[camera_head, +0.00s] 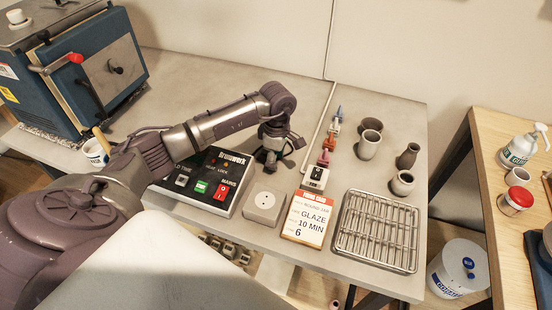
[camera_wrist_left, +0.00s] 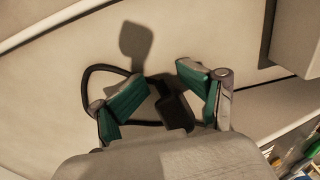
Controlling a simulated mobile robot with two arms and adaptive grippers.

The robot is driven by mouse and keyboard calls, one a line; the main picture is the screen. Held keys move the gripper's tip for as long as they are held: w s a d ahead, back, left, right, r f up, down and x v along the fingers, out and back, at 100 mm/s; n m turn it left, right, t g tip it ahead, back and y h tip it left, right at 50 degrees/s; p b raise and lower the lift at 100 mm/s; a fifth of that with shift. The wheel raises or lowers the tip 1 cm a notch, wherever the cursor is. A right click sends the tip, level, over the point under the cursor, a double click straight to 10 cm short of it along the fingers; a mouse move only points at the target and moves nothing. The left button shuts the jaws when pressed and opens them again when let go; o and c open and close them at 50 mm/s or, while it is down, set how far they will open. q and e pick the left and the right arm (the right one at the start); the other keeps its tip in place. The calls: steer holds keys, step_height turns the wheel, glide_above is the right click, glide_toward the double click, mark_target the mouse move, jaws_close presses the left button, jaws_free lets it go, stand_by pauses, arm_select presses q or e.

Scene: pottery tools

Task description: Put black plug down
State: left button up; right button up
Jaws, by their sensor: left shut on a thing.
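My left gripper (camera_head: 270,162) is over the table, behind the grey socket box and beside the control box. In the left wrist view, my left gripper (camera_wrist_left: 165,95) has its green-padded fingers around the black plug (camera_wrist_left: 174,112); it is shut on the plug. A black cable loops from the plug around the left finger. A dark shadow lies on the pale surface apart from the plug. In the head view I cannot make out the plug clearly at the dark gripper. My right gripper is not in view.
Several grey pots (camera_head: 369,146) stand right. A blue kiln (camera_head: 85,70) is at left. The table (camera_head: 225,75) is clear behind the gripper.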

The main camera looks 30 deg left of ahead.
arm_select(q)
steer(key=shift+f, duration=0.1)
steer(key=shift+r+p, duration=0.5)
steer(key=shift+p, duration=0.05)
steer(key=shift+w+r+p, duration=0.1)
steer(key=shift+r+p, duration=0.3)
steer(key=shift+w+a+r+b, duration=0.15)
steer(key=shift+r+b, duration=0.45)
steer(key=shift+b, duration=0.1)
step_height(320, 180, up, 10)
steer(key=b, duration=0.2)
steer(key=shift+r, duration=0.2)
